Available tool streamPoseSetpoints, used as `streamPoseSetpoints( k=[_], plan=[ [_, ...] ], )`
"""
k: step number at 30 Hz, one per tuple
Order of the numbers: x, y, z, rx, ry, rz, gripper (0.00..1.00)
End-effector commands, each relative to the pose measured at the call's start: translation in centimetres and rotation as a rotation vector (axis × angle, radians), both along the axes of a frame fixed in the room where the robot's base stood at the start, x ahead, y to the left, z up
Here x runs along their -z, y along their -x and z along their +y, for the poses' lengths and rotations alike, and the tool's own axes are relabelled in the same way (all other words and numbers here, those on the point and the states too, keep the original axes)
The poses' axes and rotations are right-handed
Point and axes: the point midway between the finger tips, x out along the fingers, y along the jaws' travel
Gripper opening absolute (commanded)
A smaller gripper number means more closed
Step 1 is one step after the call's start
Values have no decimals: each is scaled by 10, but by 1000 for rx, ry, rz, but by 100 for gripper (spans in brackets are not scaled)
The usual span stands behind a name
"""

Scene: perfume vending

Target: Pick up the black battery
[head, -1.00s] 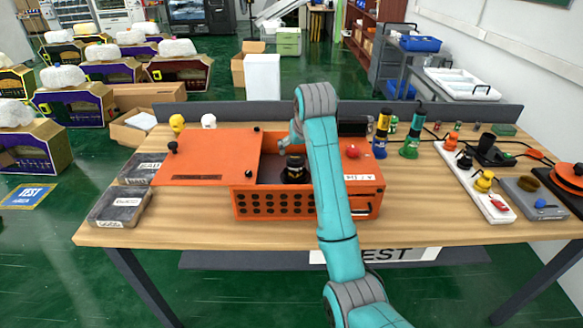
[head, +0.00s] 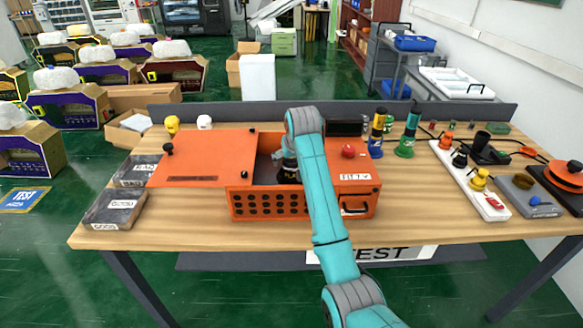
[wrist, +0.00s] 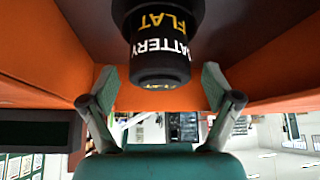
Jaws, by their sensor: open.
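The black battery (head: 288,175) stands inside the open orange box (head: 270,205) on the wooden table, partly hidden by my arm in the head view. In the wrist view the battery (wrist: 160,45) is large, with "BATTERY FLAT" lettering in white and yellow. My gripper (wrist: 158,80) is open. Its two fingers are spread to either side of the battery's near end, with visible gaps between them and it. In the head view my gripper is mostly hidden behind my arm, at the battery's upper part.
Orange walls of the box flank the gripper in the wrist view. The orange lid (head: 205,158) lies open on the left. A red knob (head: 348,151) sits on the box's right part. Bottles and a white strip (head: 470,190) are further right.

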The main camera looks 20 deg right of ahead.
Motion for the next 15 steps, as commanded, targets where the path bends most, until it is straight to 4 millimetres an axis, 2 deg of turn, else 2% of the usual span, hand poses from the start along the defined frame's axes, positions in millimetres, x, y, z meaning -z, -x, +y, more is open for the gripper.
streamPoseSetpoints(
  k=[1,2,11,12,15],
  plan=[
    [0,0,0,0,0,0,88],
    [0,0,0,0,0,0,83],
    [0,0,0,0,0,1,8],
    [-1,0,0,0,0,-1,6],
    [-1,0,0,0,0,-1,5]
  ],
)
